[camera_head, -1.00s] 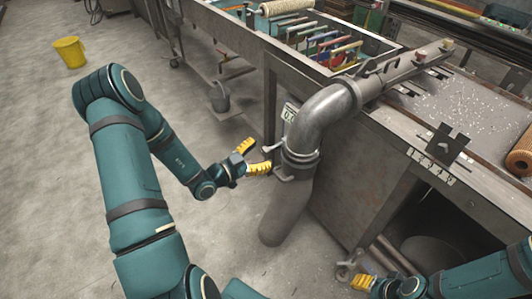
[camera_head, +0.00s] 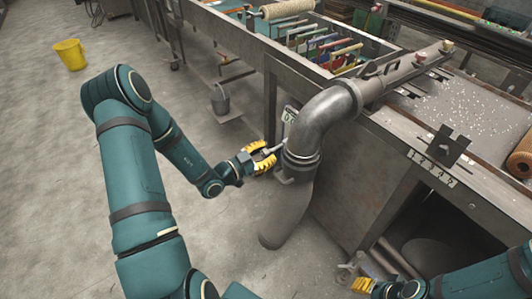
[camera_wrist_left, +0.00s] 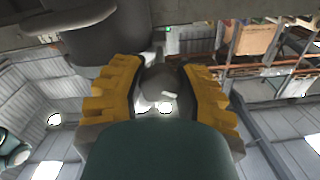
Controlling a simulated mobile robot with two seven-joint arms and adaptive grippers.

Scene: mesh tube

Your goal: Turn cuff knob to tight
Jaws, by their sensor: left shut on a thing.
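The cuff (camera_head: 300,163) is a grey metal band around the lower end of the bent pipe (camera_head: 322,118). A short pale stem (camera_head: 275,148) sticks out from the cuff's left side toward my left gripper (camera_head: 262,157). The yellow fingers are shut on the knob at the stem's end. In the left wrist view the grey knob (camera_wrist_left: 160,82) sits between the two yellow fingers, partly hidden by them. The tight mark cannot be made out. My right gripper (camera_head: 363,285) is low at the right, away from the cuff, and too small to read.
A grey tube (camera_head: 284,215) hangs below the cuff to near the floor. The metal bench (camera_head: 350,185) stands close on the right. A small label plate (camera_head: 290,113) is behind the pipe.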

